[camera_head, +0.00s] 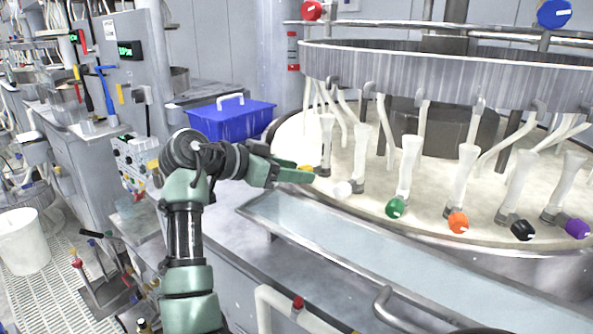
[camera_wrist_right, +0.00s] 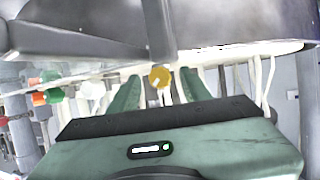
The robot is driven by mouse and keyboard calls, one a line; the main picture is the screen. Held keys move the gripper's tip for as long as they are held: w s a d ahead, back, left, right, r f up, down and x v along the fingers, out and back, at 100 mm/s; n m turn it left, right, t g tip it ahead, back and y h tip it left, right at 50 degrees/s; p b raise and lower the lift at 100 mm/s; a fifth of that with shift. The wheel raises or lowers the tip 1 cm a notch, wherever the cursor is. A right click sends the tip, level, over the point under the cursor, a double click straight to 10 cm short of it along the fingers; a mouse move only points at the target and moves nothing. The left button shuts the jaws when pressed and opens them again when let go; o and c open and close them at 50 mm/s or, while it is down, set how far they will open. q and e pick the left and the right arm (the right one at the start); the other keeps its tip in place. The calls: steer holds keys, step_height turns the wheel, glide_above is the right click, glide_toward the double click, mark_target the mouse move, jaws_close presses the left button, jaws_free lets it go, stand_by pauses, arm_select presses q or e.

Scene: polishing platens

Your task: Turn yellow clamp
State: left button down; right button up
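The yellow clamp (camera_head: 306,168) is a small round knob at the left end of a row of colored clamps along the platen's front rim. It is partly hidden by my right gripper (camera_head: 291,170) in the head view. In the right wrist view the yellow clamp (camera_wrist_right: 159,76) shows between the two green fingertips of my right gripper (camera_wrist_right: 159,84). The fingers are apart, with visible gaps on both sides of the knob. I cannot tell exactly how far the tips reach past it. My left gripper is not in view.
White (camera_head: 343,189), green (camera_head: 395,207), orange (camera_head: 458,222), black (camera_head: 522,230) and purple (camera_head: 577,229) clamps line the rim to the right. A metal trough (camera_head: 330,240) runs in front. A blue box (camera_head: 232,120) stands behind my right arm. A white bucket (camera_head: 22,242) stands at left.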

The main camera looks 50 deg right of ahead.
jaws_close()
steer(key=shift+r+n+p, duration=0.2)
steer(key=shift+n+p, duration=0.1)
steer(key=shift+p, duration=0.5)
steer(key=shift+w+d+r+n+g+p, duration=0.1)
steer(key=shift+n+g+p, duration=0.6)
steer(key=shift+p, duration=0.55)
steer(key=shift+w+n+g+y+p, duration=0.1)
steer(key=shift+n+g+y+p, duration=0.2)
steer(key=shift+n+g+p, duration=0.65)
steer(key=shift+f+n+p, duration=0.25)
steer(key=shift+p, duration=0.4)
